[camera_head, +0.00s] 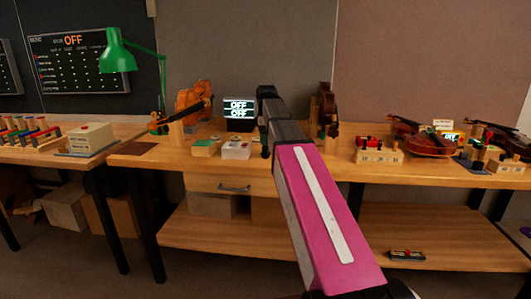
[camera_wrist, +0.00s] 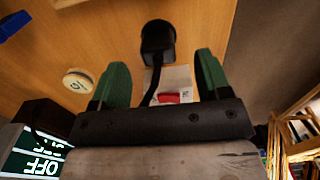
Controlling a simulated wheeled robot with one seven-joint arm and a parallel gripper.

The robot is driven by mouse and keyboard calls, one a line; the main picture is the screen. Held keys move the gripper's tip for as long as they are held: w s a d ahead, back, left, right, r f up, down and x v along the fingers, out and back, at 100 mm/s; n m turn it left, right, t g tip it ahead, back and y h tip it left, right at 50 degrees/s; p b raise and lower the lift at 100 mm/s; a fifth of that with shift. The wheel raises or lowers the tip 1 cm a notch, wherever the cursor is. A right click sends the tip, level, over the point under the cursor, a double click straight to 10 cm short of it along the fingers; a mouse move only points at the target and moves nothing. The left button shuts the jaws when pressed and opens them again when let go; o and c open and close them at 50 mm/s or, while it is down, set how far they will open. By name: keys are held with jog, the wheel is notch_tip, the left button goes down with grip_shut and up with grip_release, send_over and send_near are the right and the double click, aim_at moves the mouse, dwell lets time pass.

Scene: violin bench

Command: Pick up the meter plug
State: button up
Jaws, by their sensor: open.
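A black plug-like piece with a dark cable (camera_wrist: 158,42), which looks like the meter plug, shows at the top middle of the wrist view. It lies just beyond and between the fingertips of my gripper (camera_wrist: 161,60). The two green fingers are open and apart, with nothing held between them. The cable runs down past a white box with a red part (camera_wrist: 172,84). In the head view a white box with a red mark (camera_head: 236,151) stands on the bench left of my arm. I cannot make out the plug there.
A round tag (camera_wrist: 77,80) lies left of the fingers.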

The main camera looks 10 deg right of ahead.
aim_at(266, 147)
notch_tip(266, 147, down, 5)
jog(key=shift+w+a+r, duration=0.1)
jog(key=shift+w, duration=0.05)
jog(key=shift+c, duration=0.3)
jog(key=c, duration=0.9)
jog(key=shift+r, duration=0.85)
notch_tip(266, 147, up, 3)
jog(key=shift+a+f, duration=0.1)
jog(key=s+a+r, duration=0.6)
jog(key=s+a, duration=0.1)
jog(key=s, duration=0.1)
jog(key=shift+s+a+r, duration=0.25)
jog(key=shift+s, duration=0.15)
